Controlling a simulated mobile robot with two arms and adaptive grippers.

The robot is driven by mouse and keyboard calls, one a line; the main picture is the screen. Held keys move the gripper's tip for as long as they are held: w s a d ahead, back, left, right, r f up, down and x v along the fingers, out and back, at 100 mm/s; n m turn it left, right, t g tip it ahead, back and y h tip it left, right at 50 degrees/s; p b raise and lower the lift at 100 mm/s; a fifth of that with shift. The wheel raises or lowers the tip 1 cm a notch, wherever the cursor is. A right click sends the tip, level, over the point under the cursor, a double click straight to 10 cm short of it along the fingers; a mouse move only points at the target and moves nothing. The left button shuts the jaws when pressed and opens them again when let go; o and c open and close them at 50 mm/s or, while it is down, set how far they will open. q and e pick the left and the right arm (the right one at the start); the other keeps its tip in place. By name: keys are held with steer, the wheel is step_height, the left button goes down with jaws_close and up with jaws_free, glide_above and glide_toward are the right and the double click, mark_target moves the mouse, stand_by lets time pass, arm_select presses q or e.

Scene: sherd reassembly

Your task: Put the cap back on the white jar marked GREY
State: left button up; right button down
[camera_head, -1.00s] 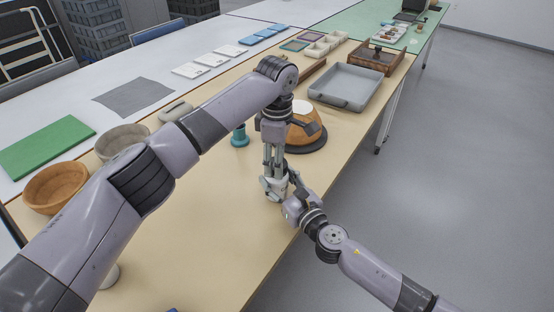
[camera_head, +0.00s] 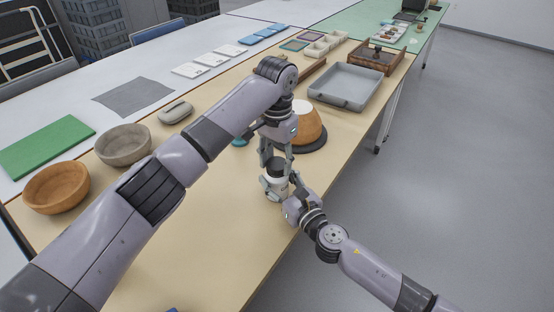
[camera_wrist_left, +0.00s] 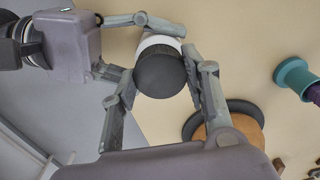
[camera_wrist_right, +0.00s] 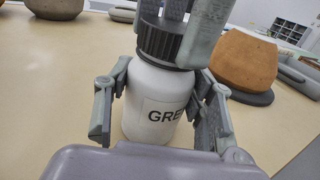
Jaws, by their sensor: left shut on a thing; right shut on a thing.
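The white jar (camera_wrist_right: 157,105) stands upright on the table, with part of its label, "GRE", showing in the right wrist view. It also shows in the head view (camera_head: 272,187). The black ribbed cap (camera_wrist_right: 163,42) sits at the top of the jar, in line with it; I cannot tell whether it is fully seated. It also shows from above in the left wrist view (camera_wrist_left: 160,74). My left gripper (camera_wrist_left: 163,85) comes down from above and is shut on the cap. My right gripper (camera_wrist_right: 160,100) is shut on the jar's body from the side.
An orange-brown pot (camera_head: 308,124) on a dark round base stands just behind the jar. A teal object (camera_head: 239,137) is partly behind my left arm. Bowls (camera_head: 56,187) stand at the left and a grey tray (camera_head: 345,86) at the back. The near table is clear.

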arm_select(q)
steer(key=m, duration=1.4)
steer(key=o, duration=1.4)
steer(key=shift+c, duration=0.2)
step_height(320, 180, up, 12)
steer(key=shift+f, duration=0.1)
arm_select(e)
steer(key=c, duration=0.6)
jaws_free()
steer(key=shift+c, duration=0.2)
